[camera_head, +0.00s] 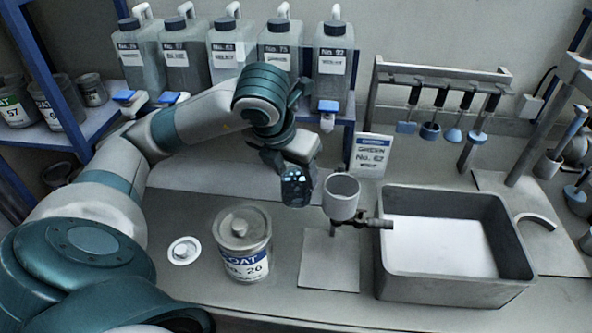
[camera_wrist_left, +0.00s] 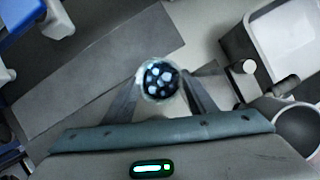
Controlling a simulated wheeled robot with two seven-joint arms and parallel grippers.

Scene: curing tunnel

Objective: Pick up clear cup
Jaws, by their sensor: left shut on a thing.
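The clear cup (camera_head: 297,190) looks small and dark, with pale bluish spots showing through it. My left gripper (camera_head: 296,172) is shut on it and holds it above the bench, left of the grey funnel-like cup on the stand. In the left wrist view the round top of the clear cup (camera_wrist_left: 159,79) shows between the two fingertips (camera_wrist_left: 158,88), with a pale rim around dark, light-spotted contents. The fingers hide part of its sides. My right gripper is not in view.
The stand with its grey cup (camera_head: 341,194) is close right of the held cup. A grey basin (camera_head: 455,292) is farther right. A labelled can (camera_head: 242,254) and a white lid (camera_head: 184,251) are at front left. Jugs (camera_head: 225,65) and a sign (camera_head: 371,156) stand behind.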

